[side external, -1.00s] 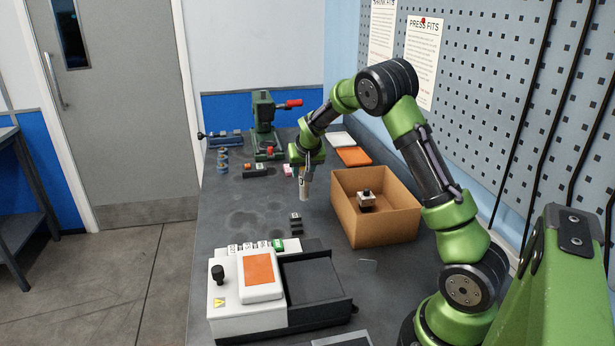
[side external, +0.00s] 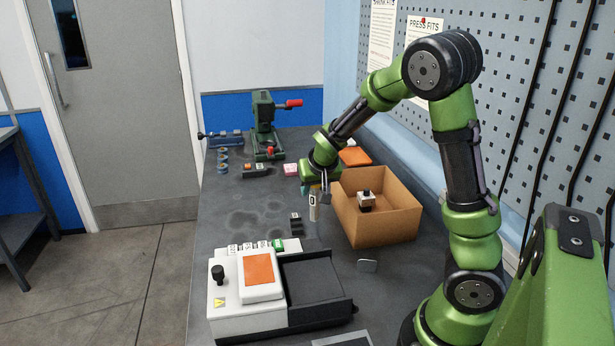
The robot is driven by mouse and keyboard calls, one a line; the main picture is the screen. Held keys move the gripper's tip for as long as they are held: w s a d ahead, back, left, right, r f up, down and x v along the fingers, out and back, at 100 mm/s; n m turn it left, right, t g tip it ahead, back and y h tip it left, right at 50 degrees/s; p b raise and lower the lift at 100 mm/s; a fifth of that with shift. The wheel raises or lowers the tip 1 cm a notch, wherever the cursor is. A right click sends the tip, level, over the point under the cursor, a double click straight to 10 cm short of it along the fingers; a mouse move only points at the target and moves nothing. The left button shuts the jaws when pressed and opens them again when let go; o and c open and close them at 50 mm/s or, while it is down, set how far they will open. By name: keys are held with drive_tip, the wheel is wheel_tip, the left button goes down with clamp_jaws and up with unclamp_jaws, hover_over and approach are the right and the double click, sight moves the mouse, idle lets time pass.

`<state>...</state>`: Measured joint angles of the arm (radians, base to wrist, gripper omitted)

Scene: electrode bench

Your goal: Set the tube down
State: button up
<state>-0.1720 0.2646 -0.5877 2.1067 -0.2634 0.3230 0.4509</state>
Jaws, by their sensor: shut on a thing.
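My gripper (side external: 317,193) points down beside the left wall of the cardboard box. It is shut on a small pale tube (side external: 314,210), which hangs upright below the fingers. The tube looks held above the dark bench top (side external: 240,205), though its lower end is small and I cannot tell the exact gap.
The cardboard box (side external: 385,229) holds a small white and black part (side external: 366,200). A dark block (side external: 296,224) stands left of the tube. A white machine (side external: 232,311) is in front. A green press (side external: 264,125) stands at the back. The bench's left middle is clear.

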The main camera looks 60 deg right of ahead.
drive_tip(key=w+a, duration=0.1)
drive_tip(key=w, duration=0.2)
drive_tip(key=w+a+r, duration=0.1)
drive_tip(key=w+a, duration=0.1)
drive_tip(key=w, duration=0.2)
drive_tip(key=w+a+r, duration=0.1)
drive_tip(key=w+a, duration=0.1)
drive_tip(key=w, duration=0.1)
drive_tip(key=shift+w+a+r, duration=0.2)
drive_tip(key=shift+w+a, duration=0.05)
drive_tip(key=shift+w, duration=0.15)
drive_tip(key=w+a+r, duration=0.3)
drive_tip(key=w+a, duration=0.2)
drive_tip(key=shift+m, duration=0.4)
drive_tip(key=f, duration=1)
drive_tip(key=shift+s+a+f, duration=0.1)
drive_tip(key=shift+s+f, duration=0.05)
drive_tip(key=shift+s, duration=0.05)
drive_tip(key=o, duration=1.2)
drive_tip(key=shift+f, duration=0.2)
drive_tip(key=shift+c, duration=0.2)
